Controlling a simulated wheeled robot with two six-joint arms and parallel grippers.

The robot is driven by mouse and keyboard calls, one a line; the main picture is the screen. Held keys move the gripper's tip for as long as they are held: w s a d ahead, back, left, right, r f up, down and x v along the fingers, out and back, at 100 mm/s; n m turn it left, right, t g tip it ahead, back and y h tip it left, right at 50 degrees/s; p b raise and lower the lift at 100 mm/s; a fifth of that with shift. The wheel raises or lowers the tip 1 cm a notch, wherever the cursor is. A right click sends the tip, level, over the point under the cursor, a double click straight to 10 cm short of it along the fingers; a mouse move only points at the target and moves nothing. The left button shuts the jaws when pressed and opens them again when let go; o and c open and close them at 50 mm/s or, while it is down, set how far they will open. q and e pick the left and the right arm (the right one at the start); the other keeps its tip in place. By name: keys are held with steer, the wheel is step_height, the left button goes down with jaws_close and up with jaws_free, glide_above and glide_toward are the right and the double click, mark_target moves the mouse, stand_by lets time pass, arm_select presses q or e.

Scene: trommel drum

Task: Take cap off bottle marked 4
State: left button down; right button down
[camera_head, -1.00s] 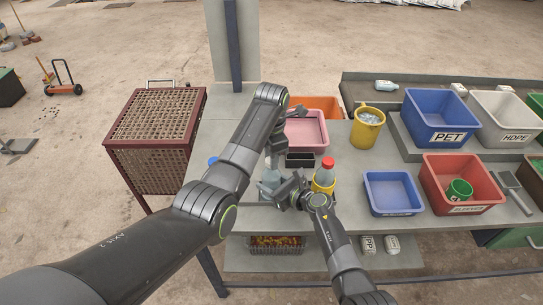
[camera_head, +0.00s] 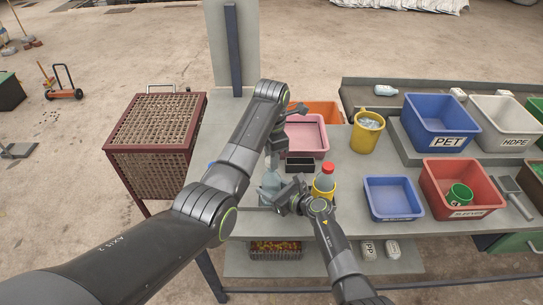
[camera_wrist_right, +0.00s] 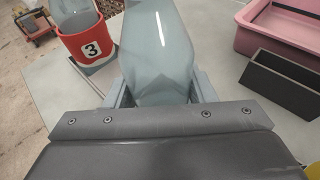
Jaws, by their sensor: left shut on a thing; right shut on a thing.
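A clear bluish bottle (camera_head: 270,184) stands at the table's front left. It fills the upper middle of the right wrist view (camera_wrist_right: 158,45). My right gripper (camera_head: 281,192) is shut on its body from the right. My left gripper (camera_head: 273,152) points down right above this bottle and is shut at its top, where the cap sits; the fingers hide the cap. No number shows on the bottle. Another bottle with a red cap (camera_head: 327,168) stands in a yellow sleeve (camera_head: 322,194) to the right. The right wrist view shows a bottle in a red sleeve marked 3 (camera_wrist_right: 88,45).
A small black box (camera_head: 300,165) and a pink tray (camera_head: 322,150) lie behind the grippers. A blue tray (camera_head: 392,211), a red bin (camera_head: 462,208) and a yellow bucket (camera_head: 366,138) stand right. A brown mesh cage (camera_head: 150,150) is left of the table.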

arm_select(q)
steer(key=shift+r, duration=2)
arm_select(e)
steer(key=c, duration=0.6)
jaws_free()
steer(key=shift+o, duration=0.2)
steer(key=shift+d, duration=0.1)
